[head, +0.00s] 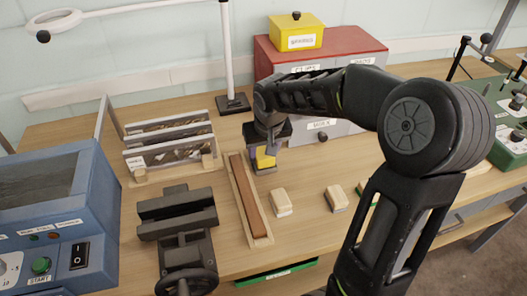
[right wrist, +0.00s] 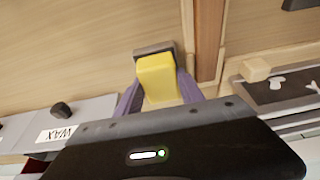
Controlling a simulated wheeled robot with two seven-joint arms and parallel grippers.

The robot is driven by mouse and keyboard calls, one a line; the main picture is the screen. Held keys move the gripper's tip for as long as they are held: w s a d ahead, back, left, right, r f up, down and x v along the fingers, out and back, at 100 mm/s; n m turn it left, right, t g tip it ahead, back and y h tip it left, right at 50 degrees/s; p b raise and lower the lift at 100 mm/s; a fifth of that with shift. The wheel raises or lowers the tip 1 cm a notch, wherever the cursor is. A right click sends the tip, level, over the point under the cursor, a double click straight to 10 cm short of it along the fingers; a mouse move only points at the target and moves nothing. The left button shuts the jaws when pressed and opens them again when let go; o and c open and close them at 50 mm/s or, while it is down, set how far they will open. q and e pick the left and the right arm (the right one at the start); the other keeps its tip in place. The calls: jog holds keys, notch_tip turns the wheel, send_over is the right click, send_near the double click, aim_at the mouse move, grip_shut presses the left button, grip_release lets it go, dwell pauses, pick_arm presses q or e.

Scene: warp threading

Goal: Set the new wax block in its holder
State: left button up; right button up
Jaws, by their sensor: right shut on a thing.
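My right gripper (head: 264,153) is shut on the yellow wax block (head: 265,161), with its purple fingers at the block's sides. The block also shows between the fingers in the right wrist view (right wrist: 160,82). A small dark grey holder (head: 263,170) sits on the table just below the block, and its grey edge (right wrist: 154,48) shows at the block's far end in the right wrist view. The block overlaps the holder in both views; I cannot tell whether it is seated. My left gripper is not in view.
A long wooden tray with a brown strip (head: 249,205) lies close left of the holder. Two pale blocks (head: 281,203) (head: 336,198) lie in front. A grey vise (head: 178,215), framed panels (head: 168,150) and a drawer cabinet (head: 345,140) surround the spot.

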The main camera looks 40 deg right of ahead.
jog(key=shift+s+a+f, duration=0.1)
jog(key=shift+s+f, duration=0.05)
jog(key=shift+f, duration=0.1)
jog(key=o, duration=1.5)
jog(key=shift+f, duration=0.1)
jog(key=shift+s, duration=0.15)
jog(key=v, duration=0.8)
jog(key=shift+w+a+r, duration=0.15)
jog(key=shift+w+r, duration=0.1)
jog(key=shift+w, duration=0.05)
